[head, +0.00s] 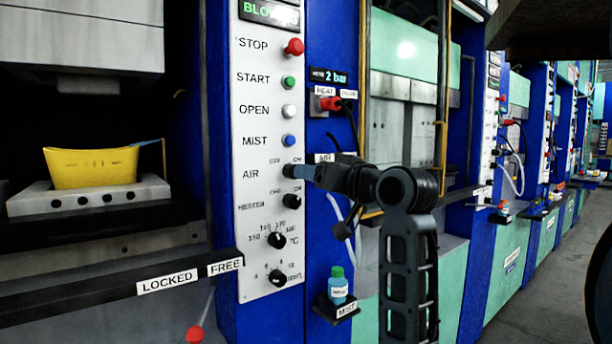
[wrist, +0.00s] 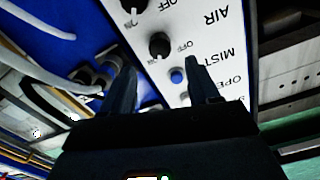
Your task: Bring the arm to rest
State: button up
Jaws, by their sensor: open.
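My gripper (head: 300,172) is in front of the white control panel (head: 258,130), at the height of the AIR knob (head: 289,170). In the wrist view its two dark fingers (wrist: 162,84) stand apart with nothing held between them. The panel's blue MIST button (wrist: 177,76) and a black knob (wrist: 159,45) show between and beyond the fingers. In the head view my gripper hides part of the panel's right edge. I cannot tell whether a fingertip touches the panel.
A press with a yellow block (head: 92,167) on its lower plate is at the left. A dark rail (head: 110,302) labelled LOCKED and FREE runs below it. A blue-green bottle (head: 338,287) stands on a small MIST shelf. More presses line the right; a grey floor (head: 545,275) lies there.

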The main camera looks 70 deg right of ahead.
jog(key=shift+v, duration=0.85)
